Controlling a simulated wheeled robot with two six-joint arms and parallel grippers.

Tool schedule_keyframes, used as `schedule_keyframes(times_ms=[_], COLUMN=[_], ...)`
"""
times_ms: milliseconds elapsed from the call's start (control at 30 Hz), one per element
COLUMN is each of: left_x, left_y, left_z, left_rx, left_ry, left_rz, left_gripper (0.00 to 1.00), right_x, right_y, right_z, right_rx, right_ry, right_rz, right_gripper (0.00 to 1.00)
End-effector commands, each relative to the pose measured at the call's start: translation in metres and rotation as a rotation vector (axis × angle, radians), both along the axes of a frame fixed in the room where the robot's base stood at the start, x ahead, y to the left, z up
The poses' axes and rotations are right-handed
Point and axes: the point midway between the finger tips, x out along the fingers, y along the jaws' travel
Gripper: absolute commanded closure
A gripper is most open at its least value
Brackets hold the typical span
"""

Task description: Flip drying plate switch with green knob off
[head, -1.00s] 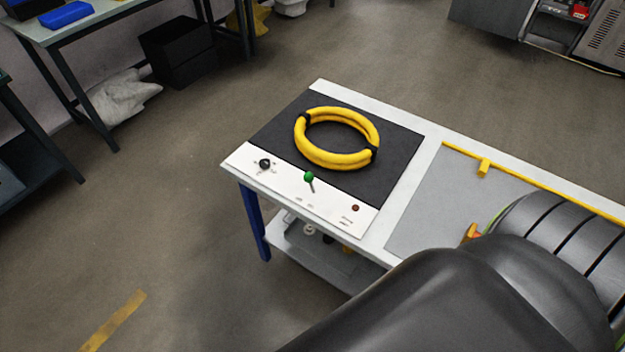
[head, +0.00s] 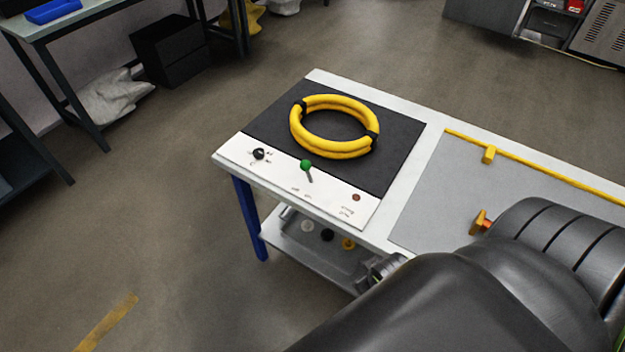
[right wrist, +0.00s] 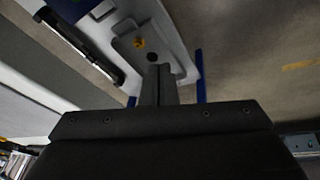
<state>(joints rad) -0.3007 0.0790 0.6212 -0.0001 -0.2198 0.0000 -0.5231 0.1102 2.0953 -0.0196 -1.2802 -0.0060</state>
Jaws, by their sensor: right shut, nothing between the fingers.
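My left gripper is in neither view.
A black knob (head: 258,153) and a small red button or lamp (head: 356,197) share the panel. The lower shelf (head: 293,241) holds several small round parts. A grey mat (head: 425,215) with a yellow bar lies on the right.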

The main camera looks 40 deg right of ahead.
Motion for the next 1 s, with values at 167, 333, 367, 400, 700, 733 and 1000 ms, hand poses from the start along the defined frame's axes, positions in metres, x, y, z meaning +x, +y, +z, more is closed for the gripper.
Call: schedule_keyframes(times_ms=[167,333,367,400,700,733,1000], left_x=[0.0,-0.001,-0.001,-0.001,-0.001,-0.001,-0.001], left_y=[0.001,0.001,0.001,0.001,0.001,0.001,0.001], left_z=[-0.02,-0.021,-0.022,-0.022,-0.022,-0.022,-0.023], left_rx=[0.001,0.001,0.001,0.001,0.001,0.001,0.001], left_ry=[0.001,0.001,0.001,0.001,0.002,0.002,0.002], left_rz=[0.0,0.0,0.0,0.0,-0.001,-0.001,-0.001], left_gripper=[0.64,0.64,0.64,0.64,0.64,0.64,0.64], right_x=[0.014,0.041,0.046,0.053,0.105,0.109,0.128], right_y=[-0.017,-0.045,-0.049,-0.053,-0.044,-0.039,0.005], right_z=[0.051,0.083,0.087,0.093,0.126,0.126,0.121], right_rx=[-0.158,-0.41,-0.455,-0.52,-1.01,-1.049,-1.259], right_ry=[-0.14,-0.293,-0.316,-0.35,-0.545,-0.558,-0.633], right_rz=[0.032,0.112,0.132,0.163,0.564,0.614,0.956], right_gripper=[1.0,1.0,1.0,1.0,1.0,1.0,1.0])
